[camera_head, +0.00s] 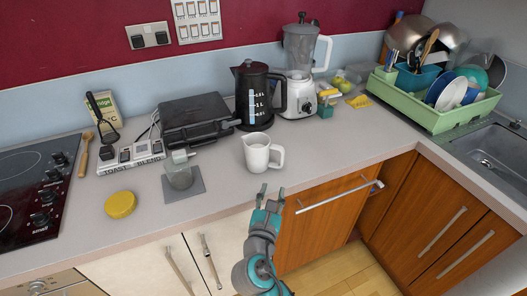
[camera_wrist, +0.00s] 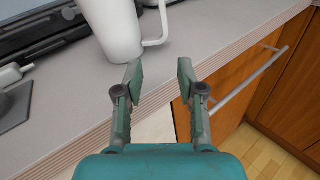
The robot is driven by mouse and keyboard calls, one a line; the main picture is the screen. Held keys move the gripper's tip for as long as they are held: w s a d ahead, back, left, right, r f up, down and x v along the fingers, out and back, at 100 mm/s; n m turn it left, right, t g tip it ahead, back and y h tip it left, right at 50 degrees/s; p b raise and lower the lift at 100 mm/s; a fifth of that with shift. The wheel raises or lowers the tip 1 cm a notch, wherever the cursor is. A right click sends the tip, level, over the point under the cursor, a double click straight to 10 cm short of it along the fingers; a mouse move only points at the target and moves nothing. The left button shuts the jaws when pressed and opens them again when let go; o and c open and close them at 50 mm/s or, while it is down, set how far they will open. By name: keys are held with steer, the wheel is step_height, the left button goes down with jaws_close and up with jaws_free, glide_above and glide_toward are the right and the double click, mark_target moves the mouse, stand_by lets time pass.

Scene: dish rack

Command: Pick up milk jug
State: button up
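A white milk jug (camera_head: 257,153) stands upright on the grey counter near its front edge, with its handle to the right. It also shows in the wrist view (camera_wrist: 105,25), cut off by the top edge, its handle (camera_wrist: 157,22) on the right side. My gripper (camera_head: 271,190) is in front of the counter edge, just below and to the right of the jug in the head view, apart from it. In the wrist view its two fingers (camera_wrist: 160,78) are spread with nothing between them but counter edge and cabinet behind.
A black kettle (camera_head: 252,95), a blender (camera_head: 299,70) and a black grill (camera_head: 195,118) stand behind. The counter (camera_head: 340,150) right of the jug is clear.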

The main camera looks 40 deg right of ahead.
mark_target(282, 158)
steer(key=shift+g+h, duration=0.5)
steer(key=shift+h, duration=0.2)
steer(key=w+d+r, duration=0.1)
steer(key=d, duration=0.1)
steer(key=w+d+r, duration=0.1)
steer(key=d, duration=0.1)
steer(key=w+d, duration=0.1)
steer(key=w, duration=0.1)
steer(key=shift+d+r, duration=0.4)
steer(key=shift+x, duration=2.9)
steer(key=shift+w, duration=0.1)
jaws_close()
